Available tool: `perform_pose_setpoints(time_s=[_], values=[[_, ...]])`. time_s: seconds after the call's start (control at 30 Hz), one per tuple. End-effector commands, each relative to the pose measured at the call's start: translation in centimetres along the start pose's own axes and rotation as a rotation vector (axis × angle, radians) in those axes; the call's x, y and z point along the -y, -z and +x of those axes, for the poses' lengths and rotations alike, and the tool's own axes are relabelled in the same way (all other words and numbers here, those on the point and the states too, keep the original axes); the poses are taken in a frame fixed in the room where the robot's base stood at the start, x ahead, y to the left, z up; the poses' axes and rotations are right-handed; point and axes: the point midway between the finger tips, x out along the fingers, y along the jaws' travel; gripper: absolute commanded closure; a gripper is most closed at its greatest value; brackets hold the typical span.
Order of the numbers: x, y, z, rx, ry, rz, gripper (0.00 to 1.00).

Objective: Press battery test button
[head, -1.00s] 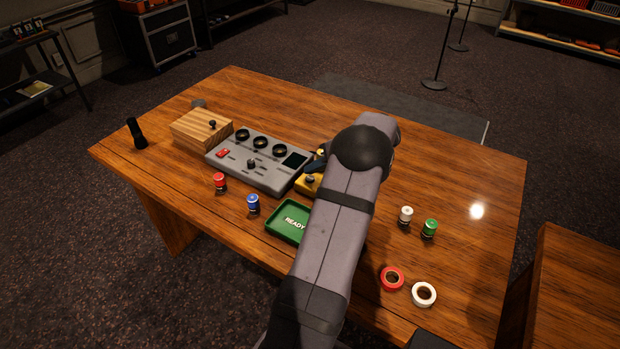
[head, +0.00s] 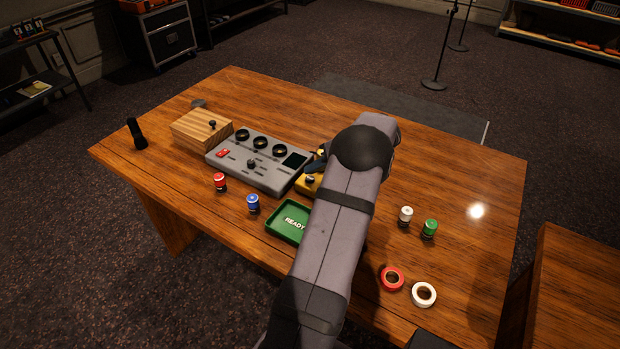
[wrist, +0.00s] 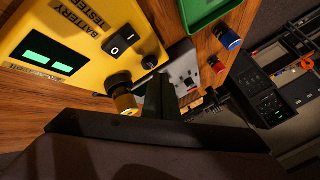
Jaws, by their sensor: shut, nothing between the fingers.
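The yellow battery tester (wrist: 90,50) fills the upper left of the wrist view, and a corner of it shows in the head view (head: 307,186), mostly hidden by my arm. On it are a lit display (wrist: 50,52) with two green bars, a black rocker switch (wrist: 122,39) and a small black round button (wrist: 149,62). A dark-capped cylinder with a yellowish body (wrist: 122,92) is at its near edge. My gripper (wrist: 160,84) is shut and empty, its tips close to the round button; I cannot tell whether they touch it. Which control is the test button is not readable.
A green READY tray (head: 286,228) lies beside the tester. A grey mixing panel (head: 248,180) and a wooden box (head: 200,131) stand left. Red (head: 219,182) and blue (head: 253,204) cylinders stand in front. White and green ones and tape rolls (head: 392,279) are at right.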

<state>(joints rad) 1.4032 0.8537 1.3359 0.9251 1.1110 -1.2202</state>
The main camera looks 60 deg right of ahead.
Motion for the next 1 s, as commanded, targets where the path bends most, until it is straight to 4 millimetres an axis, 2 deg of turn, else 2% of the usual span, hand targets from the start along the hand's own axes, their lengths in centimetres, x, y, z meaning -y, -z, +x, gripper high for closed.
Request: perform_pose_setpoints(time_s=[1.0], values=[[-0.46,-0.43,0.57,0.0,0.0,-0.001,1.0]])
